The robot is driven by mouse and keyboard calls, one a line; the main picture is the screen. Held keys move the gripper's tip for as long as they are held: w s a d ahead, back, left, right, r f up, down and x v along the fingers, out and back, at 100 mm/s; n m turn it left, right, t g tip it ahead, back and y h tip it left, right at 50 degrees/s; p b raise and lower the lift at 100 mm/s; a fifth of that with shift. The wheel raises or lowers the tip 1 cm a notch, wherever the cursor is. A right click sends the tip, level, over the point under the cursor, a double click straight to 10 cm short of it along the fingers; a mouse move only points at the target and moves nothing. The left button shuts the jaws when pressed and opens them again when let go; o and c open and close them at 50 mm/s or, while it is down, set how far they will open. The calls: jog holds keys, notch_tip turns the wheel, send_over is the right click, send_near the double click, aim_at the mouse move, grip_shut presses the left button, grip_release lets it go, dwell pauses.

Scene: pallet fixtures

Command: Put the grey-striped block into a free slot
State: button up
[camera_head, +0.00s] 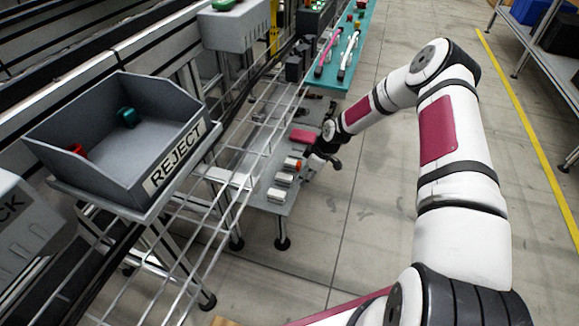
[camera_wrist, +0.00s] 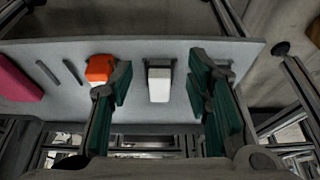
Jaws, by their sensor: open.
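My gripper (camera_wrist: 163,92) is open, its green-padded fingers apart. A white block (camera_wrist: 158,84) in a dark holder shows in the gap between them, touching neither finger. An orange block (camera_wrist: 100,68) sits on the grey plate (camera_wrist: 130,51), partly behind the left finger. Two dark narrow slots (camera_wrist: 72,71) lie left of it. Another dark holder is mostly hidden behind the right finger. In the head view my gripper (camera_head: 318,160) is at the plate's right side, near the orange-ended block (camera_head: 292,164) and two pale blocks (camera_head: 283,180). I cannot make out grey stripes on any block.
A magenta block (camera_wrist: 16,82) lies at the plate's left; it also shows in the head view (camera_head: 303,136). A grey REJECT bin (camera_head: 75,112) holds a green and a red item. Wire rails (camera_head: 228,185) run beside the plate.

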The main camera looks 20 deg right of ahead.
jog(key=shift+s+d+p, duration=0.3)
jog(key=shift+s+d, duration=0.4)
jog(key=shift+d, duration=0.2)
jog(key=shift+s+d+p, duration=0.25)
jog(key=shift+s+d, duration=0.4)
jog(key=shift+d, duration=0.2)
